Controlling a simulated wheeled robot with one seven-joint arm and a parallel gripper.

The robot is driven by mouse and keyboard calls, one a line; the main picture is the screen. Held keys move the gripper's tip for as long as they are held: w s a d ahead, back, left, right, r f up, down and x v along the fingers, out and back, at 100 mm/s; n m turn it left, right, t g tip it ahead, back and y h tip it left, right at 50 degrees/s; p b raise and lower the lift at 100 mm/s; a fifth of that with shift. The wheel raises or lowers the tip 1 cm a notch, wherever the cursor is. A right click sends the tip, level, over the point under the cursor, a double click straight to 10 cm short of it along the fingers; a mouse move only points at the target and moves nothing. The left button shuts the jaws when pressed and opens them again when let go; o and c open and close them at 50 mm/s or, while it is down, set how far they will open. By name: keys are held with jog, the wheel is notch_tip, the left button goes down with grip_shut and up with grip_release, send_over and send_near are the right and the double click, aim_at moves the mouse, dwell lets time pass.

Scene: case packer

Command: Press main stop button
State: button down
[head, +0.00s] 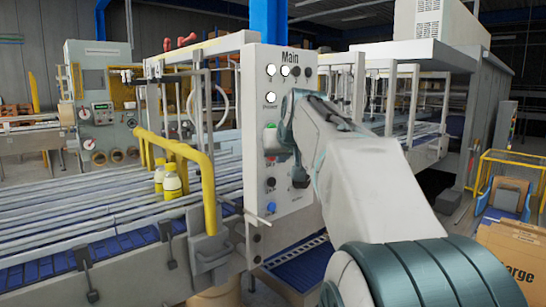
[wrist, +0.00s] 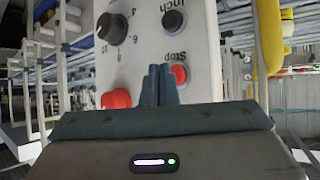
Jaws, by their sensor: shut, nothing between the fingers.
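The control panel (head: 255,225) is a pale upright plate headed "Main". In the wrist view the panel (wrist: 140,70) appears upside down. A red round button labelled "Stop" (wrist: 179,75) sits just right of my fingertips there. My gripper (wrist: 158,70) is shut and empty, with its dark fingers pointing at the panel between the Stop button and a larger red button (wrist: 116,98). The fingers partly overlap the Stop button's left edge in view; I cannot tell whether they touch the panel. In the head view my arm hides part of the panel's right side.
A black button labelled "Inch" (wrist: 173,21) and a numbered black knob (wrist: 112,28) are near the fingers. A green button (head: 270,126) and blue button (head: 271,207) are on the panel. A yellow guard rail (head: 208,180) and conveyor (head: 110,235) lie to the left.

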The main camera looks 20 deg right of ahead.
jog(key=shift+w, duration=0.25)
jog(key=shift+w+a+p, duration=0.25)
jog(key=shift+w+p, duration=0.1)
jog(key=shift+w, duration=0.1)
dwell(0.7)
jog(key=shift+s+d, duration=0.1)
jog(key=shift+s, duration=0.05)
jog(key=shift+s+d+b, duration=0.25)
jog(key=shift+s+b, duration=0.3)
jog(key=shift+s, duration=0.15)
jog(key=s, duration=0.1)
jog(key=s+d+b, duration=0.1)
jog(key=s, duration=0.1)
jog(key=s+b, duration=0.1)
jog(key=shift+s+d, duration=0.35)
jog(key=shift+a+f, duration=0.1)
dwell(0.8)
